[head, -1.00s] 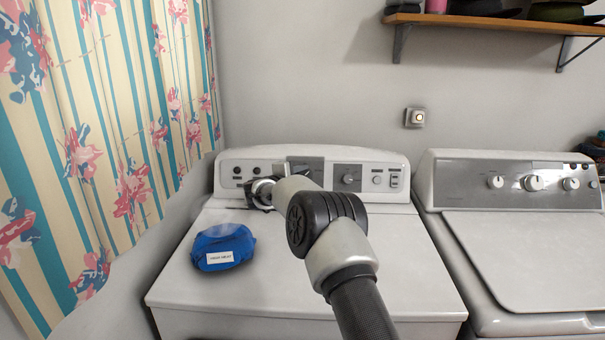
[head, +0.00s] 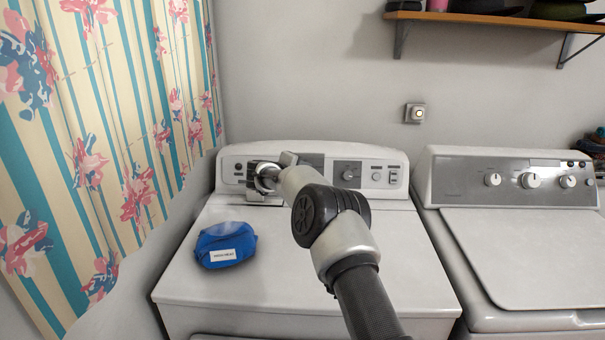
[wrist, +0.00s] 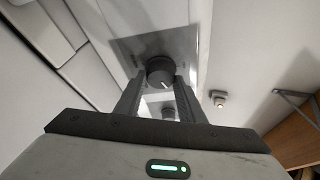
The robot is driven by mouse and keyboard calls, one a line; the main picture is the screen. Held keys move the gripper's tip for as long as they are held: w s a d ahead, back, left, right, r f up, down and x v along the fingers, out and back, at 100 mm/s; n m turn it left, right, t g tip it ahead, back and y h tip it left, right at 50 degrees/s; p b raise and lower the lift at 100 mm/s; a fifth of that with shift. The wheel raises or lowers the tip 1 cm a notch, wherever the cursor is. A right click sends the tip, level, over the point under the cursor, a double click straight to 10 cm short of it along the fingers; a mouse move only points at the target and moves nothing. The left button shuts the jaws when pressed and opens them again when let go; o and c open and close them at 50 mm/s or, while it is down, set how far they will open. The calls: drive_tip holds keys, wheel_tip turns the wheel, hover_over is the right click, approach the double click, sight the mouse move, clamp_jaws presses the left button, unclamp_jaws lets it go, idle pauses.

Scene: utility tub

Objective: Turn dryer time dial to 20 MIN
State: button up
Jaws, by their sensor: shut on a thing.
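The dryer (head: 315,275) is the white machine in the middle of the head view, with a control panel along its back. My gripper (head: 262,180) is at the left part of that panel and hides what it holds there. In the wrist view my gripper (wrist: 160,88) has its two fingers on either side of a dark round dial (wrist: 160,70) on a grey plate, shut on it. A pale pointer line shows on the dial's face. The markings around it are too small to read, so its setting cannot be told. Another dial (head: 348,174) sits further right on the panel.
A blue cloth bag (head: 225,243) with a white label lies on the dryer top, left of my arm. A washer (head: 530,250) with several knobs stands at the right. A striped floral curtain (head: 110,130) hangs at the left. A wooden shelf (head: 500,19) is above.

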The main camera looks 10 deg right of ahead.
drive_tip(key=o, duration=1)
drive_tip(key=shift+o, duration=0.2)
drive_tip(key=v, duration=1.7)
drive_tip(key=shift+s, duration=0.2)
drive_tip(key=shift+a, duration=0.15)
